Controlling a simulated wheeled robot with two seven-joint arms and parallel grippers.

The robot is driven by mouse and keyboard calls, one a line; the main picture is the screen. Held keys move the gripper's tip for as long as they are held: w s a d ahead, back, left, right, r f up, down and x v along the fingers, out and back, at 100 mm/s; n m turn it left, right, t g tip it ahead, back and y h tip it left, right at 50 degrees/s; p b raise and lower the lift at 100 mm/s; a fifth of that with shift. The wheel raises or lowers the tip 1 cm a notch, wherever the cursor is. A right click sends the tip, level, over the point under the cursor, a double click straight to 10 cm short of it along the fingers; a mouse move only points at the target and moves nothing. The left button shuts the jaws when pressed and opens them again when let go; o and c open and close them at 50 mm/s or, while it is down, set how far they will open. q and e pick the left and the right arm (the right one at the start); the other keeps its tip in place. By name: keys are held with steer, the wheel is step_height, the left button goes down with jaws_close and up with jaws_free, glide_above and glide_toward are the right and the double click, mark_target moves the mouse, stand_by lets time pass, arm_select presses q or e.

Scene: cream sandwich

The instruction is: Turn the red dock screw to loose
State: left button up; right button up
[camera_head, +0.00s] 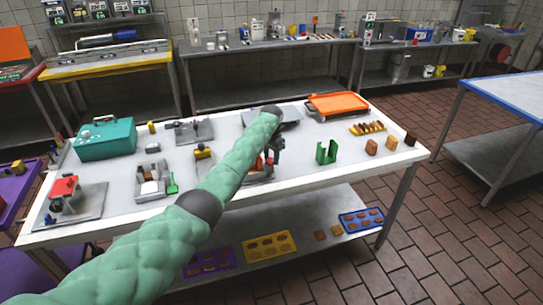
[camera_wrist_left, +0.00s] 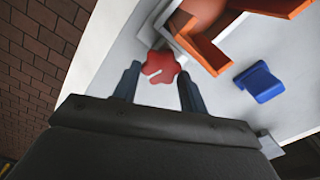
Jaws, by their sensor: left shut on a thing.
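The red dock screw (camera_wrist_left: 160,67) shows in the left wrist view as a lobed red knob with a pale slot. It sits beside a grey and orange fixture (camera_wrist_left: 205,50). My left gripper (camera_wrist_left: 158,84) is shut on the knob, with one dark finger on each side of it. In the head view my left gripper (camera_head: 272,154) is over the front middle of the white table, and my green-sleeved arm hides much of the fixture there. My right gripper is in neither view.
A blue block (camera_wrist_left: 260,82) lies right of the fixture in the wrist view. On the table (camera_head: 325,185) stand a green holder (camera_head: 326,152), an orange tray (camera_head: 338,103), a teal toolbox (camera_head: 104,138) and a red-topped device (camera_head: 64,190). The table's front edge is close to my gripper.

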mark_target(271, 160)
arm_select(q)
steer(key=n+p, duration=0.1)
steer(key=n, duration=0.2)
steer(key=shift+w+r+n, duration=0.1)
steer(key=shift+r+n, duration=0.05)
steer(key=shift+n, duration=0.25)
steer(key=n, duration=0.3)
steer(key=shift+a+p, duration=0.1)
steer(key=shift+p, duration=0.25)
steer(key=shift+n, duration=0.7)
steer(key=shift+a+n, duration=0.1)
steer(key=shift+n, duration=0.6)
steer(key=o, duration=0.9)
steer(key=shift+o, duration=0.3)
steer(key=shift+f, duration=0.2)
steer(key=shift+a+p, duration=0.1)
steer(key=shift+p, duration=0.2)
steer(key=shift+r+p, duration=0.3)
steer(key=shift+r, duration=0.15)
step_height(271, 160, up, 7)
steer(key=p, duration=0.3)
steer(key=shift+f+p, duration=0.15)
steer(key=shift+p, duration=0.2)
steer(key=shift+d+r, duration=0.2)
steer(key=shift+r, duration=0.15)
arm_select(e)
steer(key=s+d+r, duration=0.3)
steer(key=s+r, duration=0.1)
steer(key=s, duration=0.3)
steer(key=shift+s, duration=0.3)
